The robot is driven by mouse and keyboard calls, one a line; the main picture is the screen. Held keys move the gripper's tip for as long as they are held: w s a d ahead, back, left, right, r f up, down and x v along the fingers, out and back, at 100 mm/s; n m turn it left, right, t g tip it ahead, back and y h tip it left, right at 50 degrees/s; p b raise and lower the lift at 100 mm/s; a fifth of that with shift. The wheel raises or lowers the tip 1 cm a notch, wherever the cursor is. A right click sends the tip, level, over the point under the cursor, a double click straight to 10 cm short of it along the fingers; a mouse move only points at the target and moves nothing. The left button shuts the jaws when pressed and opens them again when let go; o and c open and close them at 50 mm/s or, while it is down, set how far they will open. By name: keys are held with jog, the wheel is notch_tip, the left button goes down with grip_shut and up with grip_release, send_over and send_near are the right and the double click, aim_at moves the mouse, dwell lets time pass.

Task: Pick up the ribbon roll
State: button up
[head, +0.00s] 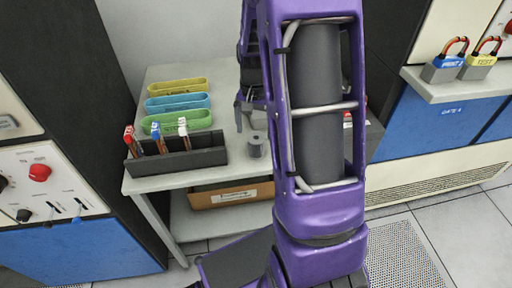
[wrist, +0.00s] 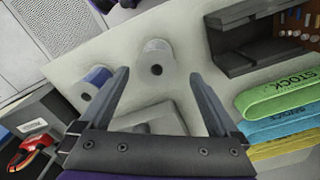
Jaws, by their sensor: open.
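A grey roll with a dark centre hole (wrist: 157,54) stands on the pale table, and it also shows in the head view (head: 256,146) beside the black rack. A second roll, blue and white with a dark hole (wrist: 94,80), lies left of it in the wrist view. I cannot tell for sure which is the ribbon roll; the grey one is in line with my gripper. My gripper (wrist: 159,78) is open and empty, its fingers on either side of the grey roll in the picture. In the head view my gripper (head: 245,112) is above the table, partly hidden by my arm.
A black rack (head: 178,160) with several markers stands at the table's front. Green (head: 177,121), blue (head: 177,102) and yellow (head: 177,86) trays lie behind it. A grey block (wrist: 150,120) lies near the rolls.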

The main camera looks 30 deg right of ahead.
aim_at(256, 145)
jog(key=shift+s+d+f+b, duration=0.15)
jog(key=shift+f+b, duration=0.2)
jog(key=shift+f, duration=1.4)
jog(key=shift+s+a+f+b, duration=0.1)
jog(key=shift+f+b, duration=0.2)
jog(key=shift+f, duration=1.45)
grip_shut()
